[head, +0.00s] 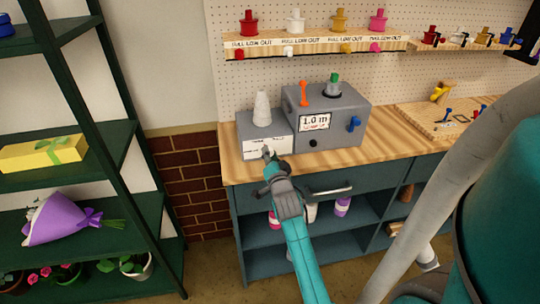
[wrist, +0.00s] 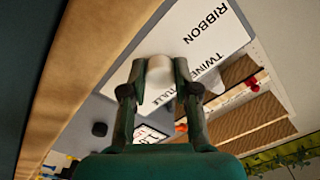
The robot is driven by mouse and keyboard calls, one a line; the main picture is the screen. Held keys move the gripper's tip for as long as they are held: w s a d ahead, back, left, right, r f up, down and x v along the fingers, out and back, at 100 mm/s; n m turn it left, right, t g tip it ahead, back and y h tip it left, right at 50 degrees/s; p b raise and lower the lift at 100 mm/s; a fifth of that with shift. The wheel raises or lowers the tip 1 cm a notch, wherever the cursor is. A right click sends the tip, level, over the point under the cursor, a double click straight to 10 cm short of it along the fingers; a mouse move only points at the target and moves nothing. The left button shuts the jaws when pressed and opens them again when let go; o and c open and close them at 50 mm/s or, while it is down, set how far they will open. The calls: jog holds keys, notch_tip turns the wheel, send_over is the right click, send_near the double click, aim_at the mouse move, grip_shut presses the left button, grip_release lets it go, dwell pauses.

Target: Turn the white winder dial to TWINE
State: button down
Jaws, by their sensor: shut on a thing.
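The winder (head: 280,133) is a small grey box with a white front panel on the left end of the workbench. In the wrist view the panel (wrist: 210,20) reads RIBBON, TWINE and TULLE. The white winder dial (wrist: 160,78) sits in front of the panel, between my two fingers. My gripper (head: 270,158) is at the panel in the head view, and in the wrist view its fingers (wrist: 160,90) are shut on the dial from both sides. The fingers hide part of the dial, and I cannot tell which label it points to.
A white cone (head: 262,108) stands on the winder. A larger grey box (head: 330,112) with a 1.0 m display, an orange lever and a blue knob adjoins it on the right. A drawer handle (head: 328,190) sticks out below. A dark shelf (head: 75,142) stands left.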

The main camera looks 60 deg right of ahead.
jog(key=c, duration=0.9)
grip_release()
jog(key=shift+o, duration=0.2)
jog(key=shift+a, duration=0.1)
jog(key=v, duration=1.2)
jog(key=shift+f, duration=0.1)
